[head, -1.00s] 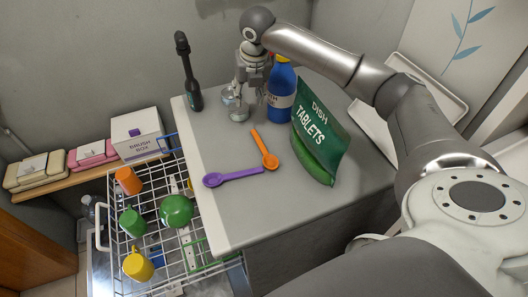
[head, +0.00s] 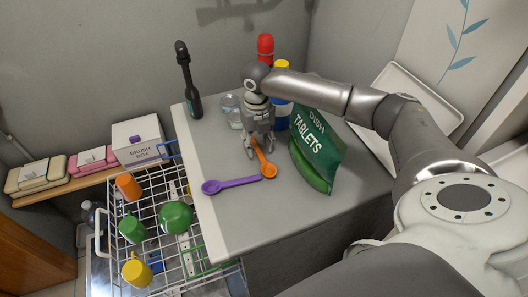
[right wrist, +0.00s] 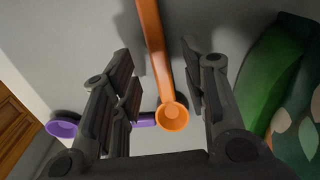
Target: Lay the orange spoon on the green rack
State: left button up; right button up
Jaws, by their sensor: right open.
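The orange spoon (head: 268,170) lies on the grey counter, its bowl toward the front and its handle running back under my right gripper (head: 262,141). That gripper is open above the handle, pointing down. In the right wrist view the orange spoon (right wrist: 171,112) shows between the two spread fingers of my right gripper (right wrist: 160,85), with neither finger visibly touching it. A green wire part (head: 193,254), which looks like the green rack, shows low at the right side of the white wire basket. Much of it is hidden. My left gripper is out of view.
A purple spoon (head: 232,185) lies just left. A green dish tablets bag (head: 318,150) stands close on the right. Glasses (head: 232,108) and bottles stand behind. The white wire basket (head: 112,190) holds orange, green and yellow cups and a green bowl. The front counter is clear.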

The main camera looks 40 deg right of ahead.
jog(key=shift+f, duration=0.9)
jog(key=shift+c, duration=0.5)
grip_shut()
jog(key=shift+r, duration=0.2)
